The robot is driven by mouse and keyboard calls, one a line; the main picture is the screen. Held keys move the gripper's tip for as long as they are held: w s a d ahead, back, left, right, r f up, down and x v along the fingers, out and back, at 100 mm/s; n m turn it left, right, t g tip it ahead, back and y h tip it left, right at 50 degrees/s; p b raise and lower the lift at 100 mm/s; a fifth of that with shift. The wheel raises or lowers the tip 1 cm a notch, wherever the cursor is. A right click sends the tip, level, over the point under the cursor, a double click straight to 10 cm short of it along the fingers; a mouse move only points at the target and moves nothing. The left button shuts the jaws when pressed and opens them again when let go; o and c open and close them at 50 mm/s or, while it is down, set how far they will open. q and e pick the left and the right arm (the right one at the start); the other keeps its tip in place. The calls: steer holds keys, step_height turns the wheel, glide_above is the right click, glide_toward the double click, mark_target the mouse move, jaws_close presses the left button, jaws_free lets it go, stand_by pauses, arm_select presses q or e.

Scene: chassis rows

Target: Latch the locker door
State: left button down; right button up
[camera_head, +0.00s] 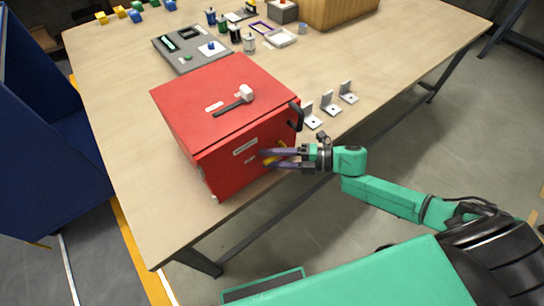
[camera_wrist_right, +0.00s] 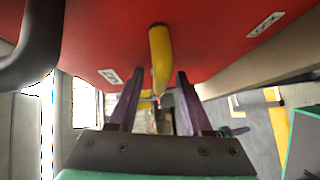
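The red locker (camera_head: 225,95) stands on the table, its front door (camera_head: 227,172) seeming flush with the body. A black handle (camera_head: 296,116) is at its right edge. A yellow latch lever (camera_wrist_right: 160,58) is on the door and shows partly in the head view (camera_head: 268,160). In the right wrist view it points down, and a "LOCK" label (camera_wrist_right: 265,25) is to its right. My right gripper (camera_head: 264,157) is at the door with its fingers apart, one on each side of the lever, with gaps visible. My left gripper is not in view.
A grey tray (camera_head: 180,62), small bottles (camera_head: 235,33) and a wooden box (camera_head: 335,10) are behind. The table's front edge is close below the locker.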

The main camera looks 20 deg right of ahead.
jaws_close()
stand_by(1.3)
